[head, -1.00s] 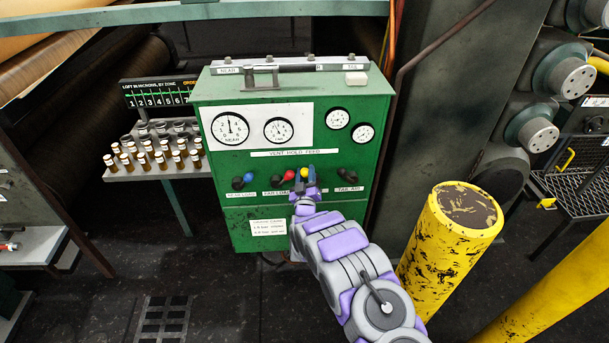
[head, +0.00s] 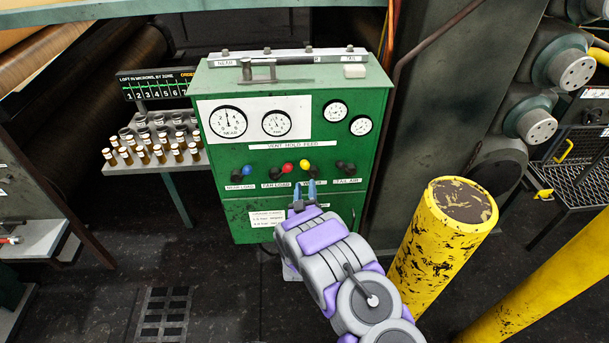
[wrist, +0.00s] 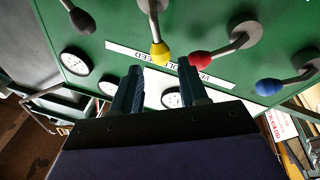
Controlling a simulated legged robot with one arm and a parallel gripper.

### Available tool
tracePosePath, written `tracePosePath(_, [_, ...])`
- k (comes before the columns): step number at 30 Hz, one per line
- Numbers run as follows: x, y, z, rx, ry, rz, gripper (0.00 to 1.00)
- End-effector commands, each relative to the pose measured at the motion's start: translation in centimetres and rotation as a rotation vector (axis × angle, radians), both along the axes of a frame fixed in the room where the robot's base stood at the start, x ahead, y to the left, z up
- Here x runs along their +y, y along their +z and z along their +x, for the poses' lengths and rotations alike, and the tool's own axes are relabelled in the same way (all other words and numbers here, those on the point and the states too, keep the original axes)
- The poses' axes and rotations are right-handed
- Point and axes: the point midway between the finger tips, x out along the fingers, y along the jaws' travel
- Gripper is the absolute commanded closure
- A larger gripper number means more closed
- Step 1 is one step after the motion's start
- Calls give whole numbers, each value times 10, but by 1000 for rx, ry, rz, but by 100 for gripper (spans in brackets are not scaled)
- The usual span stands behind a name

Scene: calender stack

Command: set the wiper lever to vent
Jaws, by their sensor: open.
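The green control panel (head: 212,200) has a row of levers below a "VENT HOLD FEED" strip (head: 290,146). The lever with the yellow knob (head: 304,164) is third from the left, above a label my gripper partly hides. Its knob sits up and slightly left of its pivot in the head view. My gripper (head: 304,190) is open and empty, just below and in front of this lever. In the wrist view, which looks upside down, the yellow knob (wrist: 160,53) shows between and beyond the two fingertips (wrist: 160,72). Touching is not seen.
The red-knobbed lever (head: 288,168) is close on the left and appears near one finger in the wrist view. A blue-knobbed lever (head: 248,170) and a black-knobbed lever (head: 341,166) flank them. A yellow bollard (head: 448,240) stands right of my arm.

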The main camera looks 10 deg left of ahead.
Motion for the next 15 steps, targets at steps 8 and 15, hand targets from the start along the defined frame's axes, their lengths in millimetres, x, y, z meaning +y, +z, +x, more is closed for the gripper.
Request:
tracePosePath(8, [-9, -15, -54, 4, 0, -3, 57])
tracePosePath(15, [-15, -21, -76, 4, -2, -1, 57])
